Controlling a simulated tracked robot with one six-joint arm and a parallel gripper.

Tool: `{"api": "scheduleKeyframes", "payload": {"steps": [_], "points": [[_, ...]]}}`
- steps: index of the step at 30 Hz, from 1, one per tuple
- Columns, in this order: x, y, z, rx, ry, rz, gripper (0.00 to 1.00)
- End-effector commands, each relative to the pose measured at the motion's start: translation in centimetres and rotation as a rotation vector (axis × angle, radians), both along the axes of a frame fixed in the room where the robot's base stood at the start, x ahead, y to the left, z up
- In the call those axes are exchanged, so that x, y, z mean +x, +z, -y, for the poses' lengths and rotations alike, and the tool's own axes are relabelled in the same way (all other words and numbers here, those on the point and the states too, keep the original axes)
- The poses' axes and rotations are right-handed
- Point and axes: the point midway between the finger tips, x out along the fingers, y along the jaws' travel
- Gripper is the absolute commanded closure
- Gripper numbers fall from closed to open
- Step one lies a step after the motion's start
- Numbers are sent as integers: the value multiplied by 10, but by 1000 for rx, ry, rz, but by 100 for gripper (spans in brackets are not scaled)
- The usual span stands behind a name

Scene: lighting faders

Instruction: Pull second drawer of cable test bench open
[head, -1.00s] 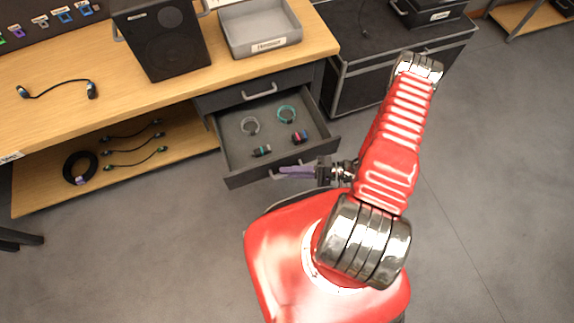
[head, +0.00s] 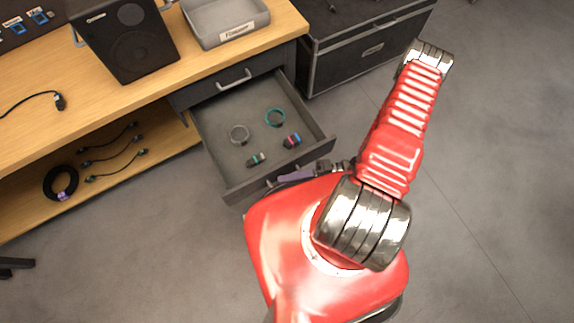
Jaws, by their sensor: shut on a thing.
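The cable test bench (head: 130,98) has a wooden top and stands at the left. Its upper drawer (head: 218,90) is closed. The second drawer (head: 215,124), below it, is pulled far out and shows its grey inside with coiled cables and small items. My gripper (head: 288,178) is at the front of this drawer, shut on the drawer handle (head: 271,182). My red arm and base hide part of the floor and the area beside the gripper.
A black speaker (head: 128,38) and a grey tray (head: 228,22) stand on the bench top. Cables lie on the lower shelf (head: 25,205). A black case (head: 365,55) stands right of the drawer. The floor (head: 490,140) at the right is clear.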

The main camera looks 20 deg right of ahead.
Motion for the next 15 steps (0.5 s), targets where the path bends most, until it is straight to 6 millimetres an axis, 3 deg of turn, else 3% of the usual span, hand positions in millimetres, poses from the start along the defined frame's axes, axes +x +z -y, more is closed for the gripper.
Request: {"api": "scheduleKeyframes", "payload": {"steps": [2, 3, 10, 15], "points": [[3, -4, 4, -15, -3, 3, 100], [3, -4, 4, -15, -2, 3, 90], [2, -2, 2, -9, 2, 2, 74], [1, -2, 1, -6, 3, 2, 72]]}}
